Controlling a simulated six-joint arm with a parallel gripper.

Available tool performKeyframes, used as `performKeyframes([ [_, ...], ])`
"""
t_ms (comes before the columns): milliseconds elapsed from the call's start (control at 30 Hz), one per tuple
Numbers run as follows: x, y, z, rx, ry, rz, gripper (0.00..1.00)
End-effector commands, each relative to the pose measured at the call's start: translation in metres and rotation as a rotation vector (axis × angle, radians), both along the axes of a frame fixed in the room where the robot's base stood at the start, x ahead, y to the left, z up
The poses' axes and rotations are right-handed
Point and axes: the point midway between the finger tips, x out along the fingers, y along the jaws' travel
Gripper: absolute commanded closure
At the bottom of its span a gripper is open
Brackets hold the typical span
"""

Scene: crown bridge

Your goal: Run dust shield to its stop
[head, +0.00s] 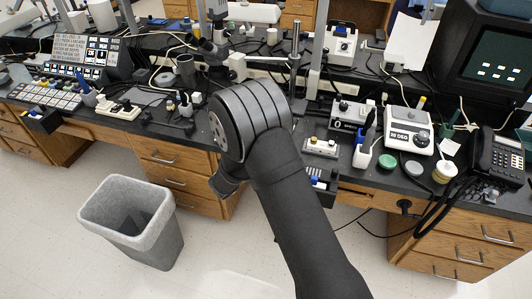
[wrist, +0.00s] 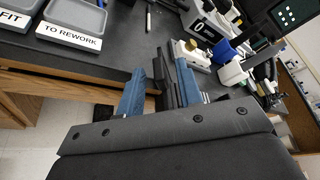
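My gripper (wrist: 160,75) shows in the wrist view with its two blue fingers apart, pointing at the front edge of the black bench. A slim dark piece (wrist: 170,88) stands between the fingers, close to the right one. I cannot tell whether it touches that finger, or whether it is the dust shield. No other part can be clearly identified as the dust shield or its stop. In the head view my dark arm crosses the middle and hides most of the gripper and the bench edge behind it.
Labelled trays (wrist: 72,38) lie at left. A grey waste bin (head: 130,190) stands on the floor. Wooden drawers (head: 178,172) are below the bench; the phone (head: 500,155) is at right.

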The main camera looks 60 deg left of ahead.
Motion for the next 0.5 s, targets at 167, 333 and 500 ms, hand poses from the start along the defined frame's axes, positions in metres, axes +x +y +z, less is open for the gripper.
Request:
performKeyframes([
  [167, 0.014, 0.007, -0.004, 0.0, 0.0, -0.001, 0.67],
  [333, 0.016, 0.009, -0.005, 0.0, -0.001, -0.001, 0.67],
  [500, 0.016, 0.009, -0.005, 0.0, 0.0, 0.0, 0.69],
])
